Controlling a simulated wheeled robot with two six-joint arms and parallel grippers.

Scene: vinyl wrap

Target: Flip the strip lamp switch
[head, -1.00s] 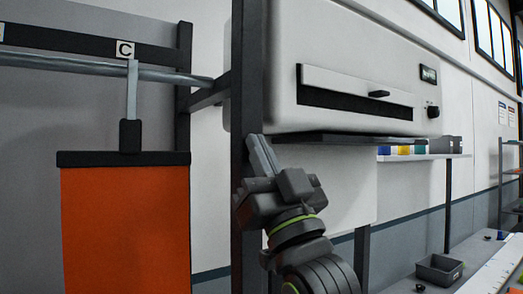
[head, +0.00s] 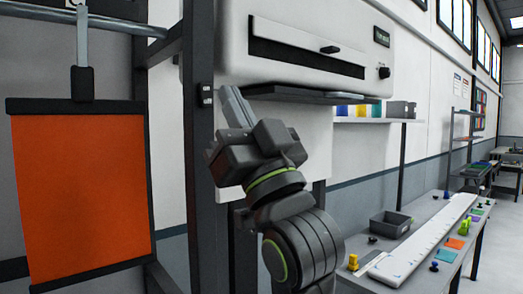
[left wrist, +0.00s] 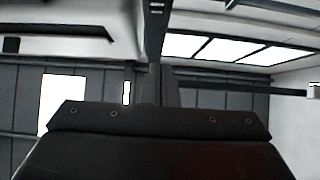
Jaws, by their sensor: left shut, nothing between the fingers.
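A small dark switch box (head: 206,95) with light marks is fixed on the upright dark post (head: 199,180), left of the oven-like machine. My left gripper (head: 234,98) points upward just right of the switch box in the head view. Its fingers are shut with nothing between them. I cannot tell if the fingers touch the box or the post; they look apart. In the left wrist view the shut fingers (left wrist: 165,85) stand in the middle. A dark upright bar with small light marks shows above them; I cannot tell if it is the switch post. My right gripper is not in view.
An orange panel (head: 80,195) hangs from a rail at the left. The white machine (head: 300,25) with a slot, handle and knob is above and behind my left arm. A bench (head: 440,255) with a grey bin (head: 390,224) and small coloured items is at the right.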

